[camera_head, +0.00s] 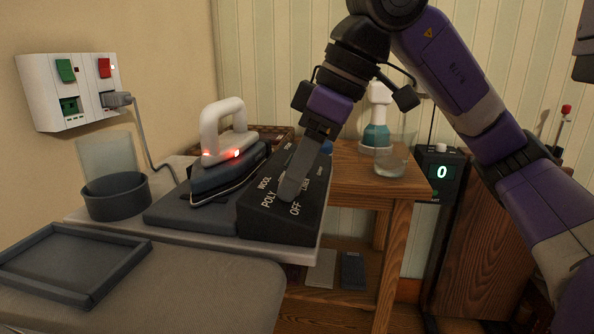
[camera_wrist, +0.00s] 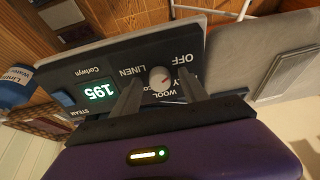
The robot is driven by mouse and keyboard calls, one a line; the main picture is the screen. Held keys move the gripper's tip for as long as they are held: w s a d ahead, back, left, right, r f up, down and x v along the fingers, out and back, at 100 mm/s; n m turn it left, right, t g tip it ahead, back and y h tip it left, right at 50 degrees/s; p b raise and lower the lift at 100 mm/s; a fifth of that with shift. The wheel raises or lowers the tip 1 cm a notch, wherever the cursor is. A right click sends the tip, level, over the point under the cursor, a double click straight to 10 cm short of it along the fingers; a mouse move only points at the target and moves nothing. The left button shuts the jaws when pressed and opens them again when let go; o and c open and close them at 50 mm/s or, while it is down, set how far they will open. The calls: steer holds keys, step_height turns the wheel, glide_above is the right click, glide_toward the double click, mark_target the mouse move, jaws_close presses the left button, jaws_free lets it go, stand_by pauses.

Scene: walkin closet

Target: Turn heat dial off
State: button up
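The heat dial (camera_wrist: 160,78) is a small round pale knob with a red mark on the black control box (camera_head: 262,218). Labels OFF, LINEN, WOOL and part of POLY surround it in the wrist view, and a green display (camera_wrist: 100,92) reads 195. My gripper (camera_head: 291,190) points down at the box. In the wrist view my gripper (camera_wrist: 160,80) is open, one finger on each side of the dial; I cannot tell whether they touch it. The fingers hide the dial in the head view. The iron (camera_head: 222,165) rests on its base with a red light lit.
A wall outlet (camera_head: 45,88) with green and red switches holds a plug. A dark bowl (camera_head: 116,200) and a tray (camera_head: 65,262) are at the left. A glass (camera_head: 390,163) and a teal-and-white bottle (camera_head: 377,112) stand on the wooden table behind.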

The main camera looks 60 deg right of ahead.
steer(key=p+v, duration=0.2)
steer(key=v, duration=0.5)
steer(key=shift+r+p, duration=0.35)
steer(key=shift+p, duration=0.05)
steer(key=shift+s+d, duration=0.1)
steer(key=shift+s, duration=0.05)
